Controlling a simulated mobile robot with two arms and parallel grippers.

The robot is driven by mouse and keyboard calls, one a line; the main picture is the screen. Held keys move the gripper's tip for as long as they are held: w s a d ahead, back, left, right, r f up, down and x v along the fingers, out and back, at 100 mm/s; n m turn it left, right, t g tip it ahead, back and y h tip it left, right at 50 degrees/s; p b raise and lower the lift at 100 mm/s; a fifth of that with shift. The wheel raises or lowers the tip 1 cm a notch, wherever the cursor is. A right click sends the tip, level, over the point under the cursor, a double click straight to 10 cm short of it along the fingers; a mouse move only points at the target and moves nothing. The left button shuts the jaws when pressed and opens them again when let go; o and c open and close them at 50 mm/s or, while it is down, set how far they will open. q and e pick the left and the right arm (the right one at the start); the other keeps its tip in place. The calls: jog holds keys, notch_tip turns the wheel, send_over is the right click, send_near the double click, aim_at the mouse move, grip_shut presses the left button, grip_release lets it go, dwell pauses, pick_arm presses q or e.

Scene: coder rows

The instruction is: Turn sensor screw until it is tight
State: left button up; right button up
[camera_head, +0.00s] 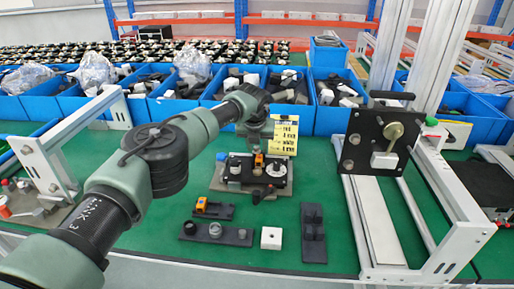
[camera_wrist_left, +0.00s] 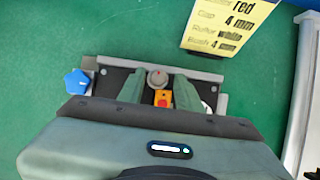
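In the left wrist view, a round grey knob with a red mark (camera_wrist_left: 157,78), perhaps the sensor screw, sits on a dark fixture beside an orange sensor block (camera_wrist_left: 163,99). In the head view, the orange block (camera_head: 259,160) stands on the fixture's black plate (camera_head: 240,176). My left gripper (camera_wrist_left: 158,84) points down over them, its two fingers apart on either side of the knob and block. I cannot tell whether the fingers touch anything. It also shows in the head view (camera_head: 258,148), above the fixture. My right gripper is not in view.
A yellow label card (camera_head: 285,136) stands behind the fixture. Black holders with parts (camera_head: 216,233), a white block (camera_head: 271,238) and a black stand (camera_head: 313,234) lie in front. A metal frame with a black panel (camera_head: 362,145) stands right. Blue bins (camera_head: 340,121) line the back.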

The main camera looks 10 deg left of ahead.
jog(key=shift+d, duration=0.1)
pick_arm(q)
jog(key=shift+a, duration=0.1)
jog(key=shift+c, duration=0.6)
jog(key=c, duration=0.6)
grip_shut()
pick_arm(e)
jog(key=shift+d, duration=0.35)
pick_arm(q)
jog(key=shift+a+m+h, duration=0.1)
jog(key=shift+m+h, duration=0.2)
jog(key=shift+m, duration=0.4)
jog(key=shift+f+m+h+b, duration=0.15)
jog(key=shift+m+h+b, duration=0.35)
jog(key=shift+m+b, duration=0.45)
jog(key=shift+m+h, duration=0.4)
jog(key=shift+m, duration=0.55)
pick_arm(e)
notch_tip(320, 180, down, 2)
